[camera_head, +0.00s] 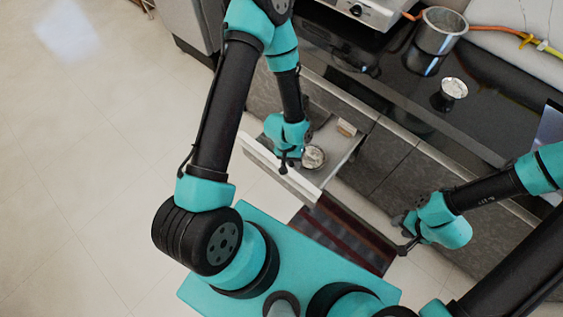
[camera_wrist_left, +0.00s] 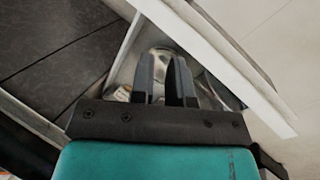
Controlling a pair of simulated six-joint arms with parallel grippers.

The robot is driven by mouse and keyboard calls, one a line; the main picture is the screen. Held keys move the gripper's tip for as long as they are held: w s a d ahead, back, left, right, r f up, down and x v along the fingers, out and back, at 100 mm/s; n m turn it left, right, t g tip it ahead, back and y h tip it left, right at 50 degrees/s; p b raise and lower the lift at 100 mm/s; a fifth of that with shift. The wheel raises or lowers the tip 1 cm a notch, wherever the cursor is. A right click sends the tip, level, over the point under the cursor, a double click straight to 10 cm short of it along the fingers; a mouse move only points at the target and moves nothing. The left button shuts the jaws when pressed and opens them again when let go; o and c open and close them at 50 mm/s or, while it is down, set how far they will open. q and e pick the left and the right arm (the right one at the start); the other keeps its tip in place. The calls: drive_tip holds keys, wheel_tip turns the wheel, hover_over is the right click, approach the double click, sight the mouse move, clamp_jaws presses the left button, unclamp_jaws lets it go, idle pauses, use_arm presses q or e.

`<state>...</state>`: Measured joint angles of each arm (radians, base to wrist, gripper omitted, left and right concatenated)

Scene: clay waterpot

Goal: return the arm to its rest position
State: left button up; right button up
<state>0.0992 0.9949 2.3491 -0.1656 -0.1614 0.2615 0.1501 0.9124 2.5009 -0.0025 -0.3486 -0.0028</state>
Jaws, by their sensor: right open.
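My left gripper (camera_head: 287,162) is over the inner side of the white front of an open drawer (camera_head: 300,189). In the left wrist view its two fingers (camera_wrist_left: 163,62) stand a little apart with nothing visibly held between them. A round silvery item (camera_head: 313,157) lies in the drawer to the right of this gripper. Part of a silvery item shows beyond the fingertips in the left wrist view. My right gripper (camera_head: 404,248) is low at the right, apart from the drawer, open and empty.
A small light block (camera_head: 347,129) is at the drawer's back. The dark counter above holds a metal pot (camera_head: 437,38) and a small cup (camera_head: 453,88). A dark red striped mat (camera_head: 345,240) lies below the drawer. The pale floor (camera_head: 80,150) at left is clear.

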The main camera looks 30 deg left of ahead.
use_arm(q)
drive_tip(key=s+a+r+t, duration=0.1)
drive_tip(key=s+a+r, duration=0.2)
drive_tip(key=s, duration=0.1)
drive_tip(key=shift+y, duration=0.3)
